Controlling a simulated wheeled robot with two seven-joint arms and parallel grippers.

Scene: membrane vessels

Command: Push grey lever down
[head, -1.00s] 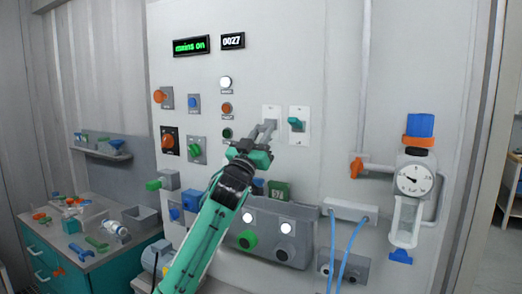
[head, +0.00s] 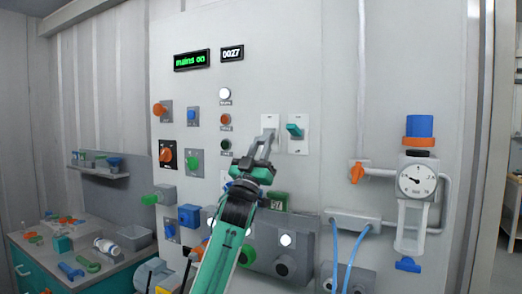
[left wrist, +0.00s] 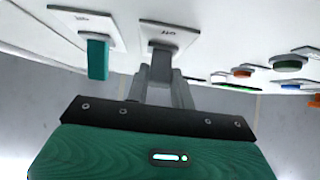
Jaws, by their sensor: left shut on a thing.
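The grey lever (left wrist: 161,66) sticks out of a white plate (head: 270,121) on the wall panel. My left gripper (head: 266,143) reaches up to it from below. In the left wrist view the gripper's grey fingers (left wrist: 163,90) are shut around the lever's end. The fingers and gripper body hide part of the lever in the head view. A teal lever (head: 295,130) on its own white plate is just to the right; it also shows in the left wrist view (left wrist: 97,59). My right gripper is not in view.
Orange, blue and green knobs (head: 167,155) and a column of round buttons (head: 225,119) are left of the levers. A grey control box (head: 285,262) is below. A gauge (head: 416,181) with pipes stands right. A cluttered bench (head: 110,265) is at lower left.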

